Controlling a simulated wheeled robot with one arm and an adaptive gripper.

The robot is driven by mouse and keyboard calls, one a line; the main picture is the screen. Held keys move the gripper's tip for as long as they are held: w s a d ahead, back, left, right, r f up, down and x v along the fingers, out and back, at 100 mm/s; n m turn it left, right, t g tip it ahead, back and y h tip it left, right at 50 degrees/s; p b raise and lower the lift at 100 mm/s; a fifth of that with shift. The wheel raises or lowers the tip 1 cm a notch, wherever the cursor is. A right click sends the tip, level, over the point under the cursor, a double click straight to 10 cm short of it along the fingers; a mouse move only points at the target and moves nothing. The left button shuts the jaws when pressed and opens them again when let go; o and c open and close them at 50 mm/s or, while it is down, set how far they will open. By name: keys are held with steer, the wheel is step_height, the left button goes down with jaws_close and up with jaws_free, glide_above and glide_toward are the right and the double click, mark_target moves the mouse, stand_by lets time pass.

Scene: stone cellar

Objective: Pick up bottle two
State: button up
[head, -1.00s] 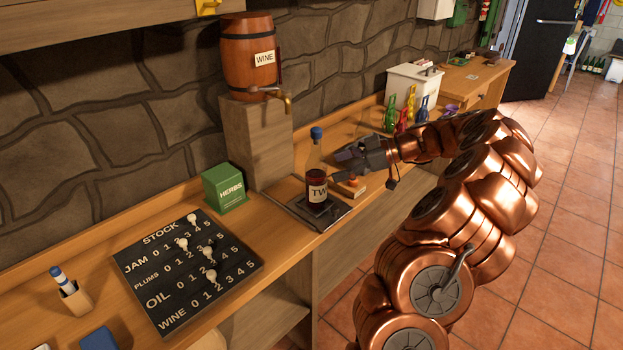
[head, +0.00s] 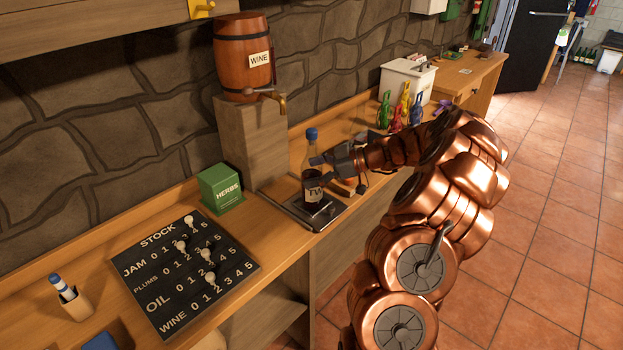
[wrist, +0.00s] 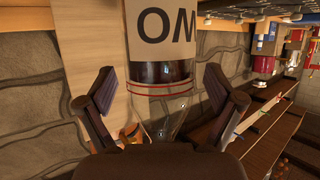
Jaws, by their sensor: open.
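Bottle two (head: 312,183) is a clear bottle with dark red liquid, a blue cap and a pale label with dark letters, partly hidden. It stands upright on a dark plate (head: 328,219) below the barrel's tap. My gripper (head: 326,165) is at the bottle's right side, at about its upper body. In the wrist view the bottle (wrist: 160,72) appears turned, its label at the top, between the two open fingers of my gripper (wrist: 160,92). Gaps show on both sides, and the fingers do not appear closed on it.
A wine barrel (head: 242,60) with a tap sits on a wooden block behind the bottle. A green herbs box (head: 220,187) and a black stock board (head: 186,268) with pegs lie to the left.

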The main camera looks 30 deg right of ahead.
steer(key=shift+a, duration=0.1)
steer(key=shift+c, duration=0.2)
steer(key=c, duration=1.6)
steer(key=shift+c, duration=0.5)
steer(key=shift+w, duration=0.1)
